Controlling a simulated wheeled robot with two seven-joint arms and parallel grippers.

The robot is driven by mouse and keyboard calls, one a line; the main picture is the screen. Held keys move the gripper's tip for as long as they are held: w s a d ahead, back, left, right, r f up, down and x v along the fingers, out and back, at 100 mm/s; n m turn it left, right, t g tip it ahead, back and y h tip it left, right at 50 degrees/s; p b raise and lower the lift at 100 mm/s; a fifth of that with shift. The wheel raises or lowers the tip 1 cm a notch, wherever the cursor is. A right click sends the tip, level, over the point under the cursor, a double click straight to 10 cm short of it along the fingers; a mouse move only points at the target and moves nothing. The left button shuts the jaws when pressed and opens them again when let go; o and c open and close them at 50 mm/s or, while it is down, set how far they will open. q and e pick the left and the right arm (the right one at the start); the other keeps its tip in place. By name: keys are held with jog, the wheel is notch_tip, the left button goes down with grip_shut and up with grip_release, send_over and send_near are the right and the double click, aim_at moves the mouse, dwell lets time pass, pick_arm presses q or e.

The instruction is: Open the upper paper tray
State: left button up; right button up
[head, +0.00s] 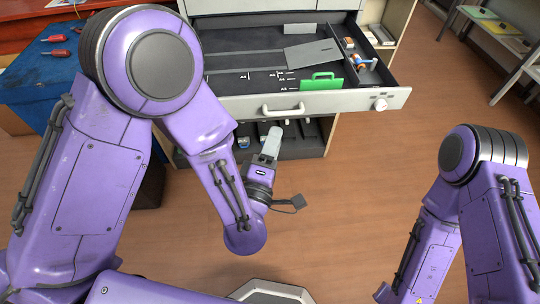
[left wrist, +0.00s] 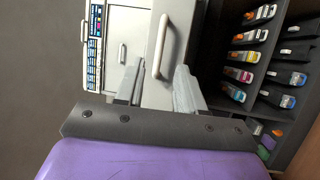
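A paper tray (head: 350,101) is pulled well out of the grey printer cabinet, its dark inside with paper-size marks showing in the head view. Its pale bar handle (head: 283,112) is on the front panel; it also shows in the left wrist view (left wrist: 163,45). My left gripper (head: 272,138) is in front of and below that handle in the head view. In the left wrist view its two fingers (left wrist: 158,72) are apart, with the handle's near end seen between them; contact cannot be told. My right gripper is out of view; only my right arm shows.
A green tab (head: 321,82) and a grey plate (head: 312,53) are in the tray. Cartridges (left wrist: 240,75) fill a dark shelf below. A blue cloth-covered surface (head: 38,70) with red tools stands left. Wooden floor (head: 375,180) is clear on the right.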

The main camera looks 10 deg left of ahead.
pick_arm(q)
jog(key=s, duration=0.2)
jog(key=s+b, duration=0.1)
jog(key=s, duration=0.1)
jog(key=shift+a+f, duration=0.25)
jog(key=shift+f, duration=0.1)
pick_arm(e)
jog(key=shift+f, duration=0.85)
